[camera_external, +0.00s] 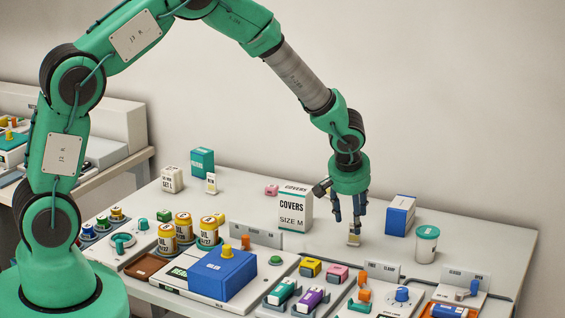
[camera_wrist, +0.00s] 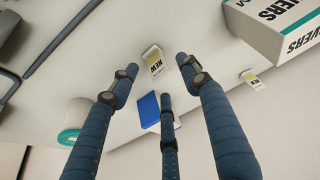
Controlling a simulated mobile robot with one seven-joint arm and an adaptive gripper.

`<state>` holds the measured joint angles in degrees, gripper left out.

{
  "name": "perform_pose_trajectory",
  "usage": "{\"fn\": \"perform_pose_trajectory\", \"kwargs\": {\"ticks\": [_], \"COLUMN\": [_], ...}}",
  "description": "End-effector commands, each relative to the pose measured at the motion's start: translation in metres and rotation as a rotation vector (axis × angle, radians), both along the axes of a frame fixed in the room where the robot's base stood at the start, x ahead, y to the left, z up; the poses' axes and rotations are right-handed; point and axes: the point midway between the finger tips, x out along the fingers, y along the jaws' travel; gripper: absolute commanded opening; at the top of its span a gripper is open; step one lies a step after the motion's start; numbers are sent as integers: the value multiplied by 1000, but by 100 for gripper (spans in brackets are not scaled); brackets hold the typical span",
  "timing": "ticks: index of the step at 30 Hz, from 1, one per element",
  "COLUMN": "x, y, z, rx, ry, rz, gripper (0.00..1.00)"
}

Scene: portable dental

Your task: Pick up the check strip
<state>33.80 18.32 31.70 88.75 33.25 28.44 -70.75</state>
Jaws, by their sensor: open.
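A small upright white strip with a yellow band and dark lettering (camera_external: 354,240) stands on the table under my gripper (camera_external: 350,220); it looks like the check strip. It also shows in the wrist view (camera_wrist: 154,62), just beyond the fingertips of my gripper (camera_wrist: 158,76). My gripper points down with its three fingers spread, and nothing is held between them. A second, similar strip (camera_external: 211,184) stands farther left on the table and shows at the right of the wrist view (camera_wrist: 251,80). I cannot tell from the lettering how the two differ.
The white COVERS box (camera_external: 295,211) stands close left of my gripper. A blue box (camera_external: 399,216) and a white cup with a green lid (camera_external: 427,245) stand to the right. Fixtures with colored blocks and a FREE CLAMP sign (camera_external: 385,270) line the front. Bare table lies behind.

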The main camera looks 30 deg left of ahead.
Motion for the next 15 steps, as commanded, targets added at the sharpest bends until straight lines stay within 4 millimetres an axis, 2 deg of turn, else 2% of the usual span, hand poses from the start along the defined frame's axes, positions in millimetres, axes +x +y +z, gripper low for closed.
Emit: {"fn": "perform_pose_trajectory", "kwargs": {"ticks": [10,15], "x": [1,5], "y": [0,0], "z": [-1,-12], "rx": [0,1], "ry": [0,1], "rz": [0,0], "gripper": [47,47]}}
